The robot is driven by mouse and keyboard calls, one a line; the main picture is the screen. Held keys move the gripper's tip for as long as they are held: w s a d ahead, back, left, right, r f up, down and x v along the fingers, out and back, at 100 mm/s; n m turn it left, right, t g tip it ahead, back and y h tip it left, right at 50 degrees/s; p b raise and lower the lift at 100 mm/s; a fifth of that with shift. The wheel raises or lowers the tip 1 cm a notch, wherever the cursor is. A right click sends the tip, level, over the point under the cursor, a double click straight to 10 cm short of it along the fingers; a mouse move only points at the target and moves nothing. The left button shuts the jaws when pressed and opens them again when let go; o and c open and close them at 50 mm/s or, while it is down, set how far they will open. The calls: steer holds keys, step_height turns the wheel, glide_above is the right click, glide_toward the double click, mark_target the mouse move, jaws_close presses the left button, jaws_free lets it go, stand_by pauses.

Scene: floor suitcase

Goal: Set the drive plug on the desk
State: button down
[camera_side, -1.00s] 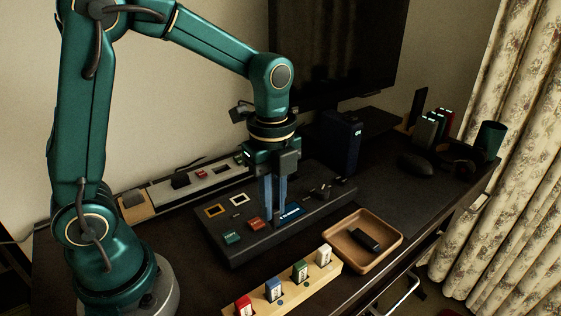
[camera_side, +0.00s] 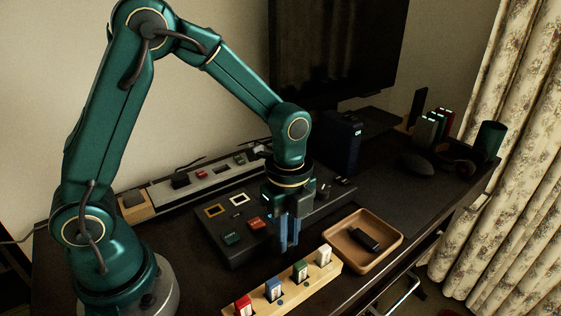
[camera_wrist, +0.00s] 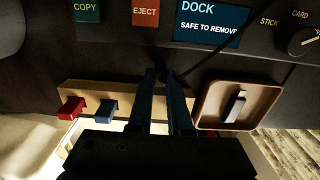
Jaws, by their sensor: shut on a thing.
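My gripper (camera_side: 288,246) is shut and points down in front of the dark console, low over the desk (camera_side: 325,205) between the console and the wooden stick holder. In the wrist view my gripper (camera_wrist: 162,76) has its fingertips close together on the small dark drive plug (camera_wrist: 167,77), which is mostly hidden between them. A thin black cable (camera_wrist: 208,62) runs from the plug up across the console. I cannot tell whether the plug touches the desk.
The console (camera_side: 222,247) has COPY and EJECT buttons and a blue DOCK screen (camera_wrist: 210,22). A wooden holder (camera_side: 318,280) with red, blue, green and white sticks stands in front. A wooden tray (camera_side: 397,241) with a black stick (camera_side: 366,240) lies to the right.

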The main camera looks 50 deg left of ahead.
steer(key=c, duration=0.8)
jaws_free()
steer(key=shift+c, duration=0.2)
step_height(320, 180, up, 12)
steer(key=s+a+n+t, duration=0.3)
steer(key=s+n, duration=0.7)
steer(key=n, duration=0.8)
steer(key=shift+r+t, duration=0.35)
steer(key=shift+t, duration=0.95)
steer(key=shift+s, duration=0.1)
